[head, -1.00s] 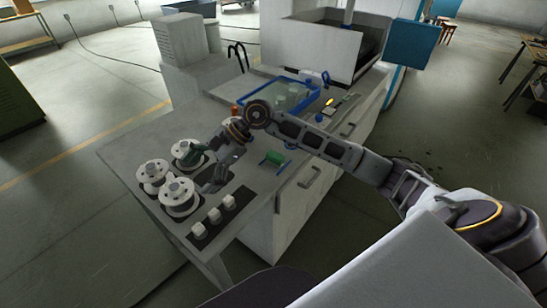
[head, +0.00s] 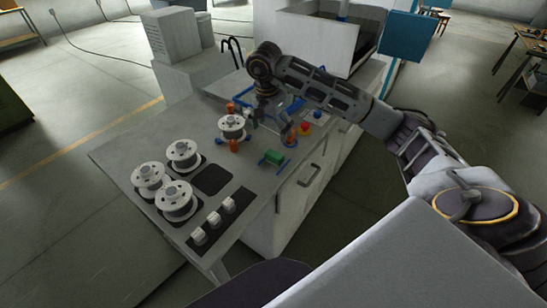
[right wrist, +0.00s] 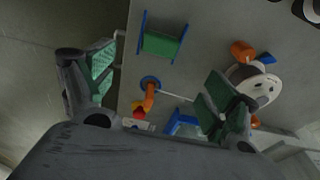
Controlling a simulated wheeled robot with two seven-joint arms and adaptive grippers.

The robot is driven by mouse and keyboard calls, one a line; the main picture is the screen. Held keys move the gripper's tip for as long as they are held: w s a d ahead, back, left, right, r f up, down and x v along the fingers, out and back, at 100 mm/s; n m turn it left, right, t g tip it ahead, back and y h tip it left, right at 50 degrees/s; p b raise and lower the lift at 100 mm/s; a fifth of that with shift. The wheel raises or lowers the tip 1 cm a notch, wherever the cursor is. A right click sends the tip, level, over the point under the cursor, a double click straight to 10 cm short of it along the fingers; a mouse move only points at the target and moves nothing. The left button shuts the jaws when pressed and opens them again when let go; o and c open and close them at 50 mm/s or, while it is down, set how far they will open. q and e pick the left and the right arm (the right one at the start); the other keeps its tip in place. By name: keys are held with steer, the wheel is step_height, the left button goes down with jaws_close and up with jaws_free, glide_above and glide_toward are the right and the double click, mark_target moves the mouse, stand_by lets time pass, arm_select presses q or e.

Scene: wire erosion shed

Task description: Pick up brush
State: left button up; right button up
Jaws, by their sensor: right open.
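My right gripper (head: 268,106) is open and empty above the back part of the bench; its pads show wide apart in the right wrist view (right wrist: 155,92). Between them, below, is an upright orange piece in a blue ring (right wrist: 149,88), with a thin pale rod beside it. It looks like the brush in its holder, but I cannot make out bristles. In the head view the orange piece (head: 290,135) stands near the bench's right edge, apart from the gripper. My left gripper is not in view.
A green block on a blue rack (head: 273,157) is close by. A white spool (head: 232,125) with orange parts around it stands left of the gripper. Several spools stand near the front. Behind is a blue-edged tray (head: 291,104).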

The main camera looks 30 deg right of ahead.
mark_target(274, 154)
stand_by(0.3)
steer(key=shift+w+d+f+p, duration=0.1)
steer(key=shift+d+f+p, duration=0.1)
steer(key=shift+f, duration=1.25)
steer(key=shift+d+f+p, duration=0.1)
steer(key=shift+f+p, duration=0.1)
steer(key=shift+f, duration=1.2)
steer(key=shift+w+d+f+p, duration=0.1)
steer(key=shift+f+p, duration=0.1)
steer(key=shift+f, duration=1.25)
steer(key=shift+f, duration=0.1)
steer(key=shift+d+f+p, duration=0.2)
steer(key=shift+f+p, duration=0.4)
steer(key=shift+f, duration=0.55)
steer(key=shift+w+d+f, duration=0.1)
steer(key=shift+d+f, duration=0.05)
steer(key=shift+f, duration=1.15)
steer(key=shift+c, duration=0.4)
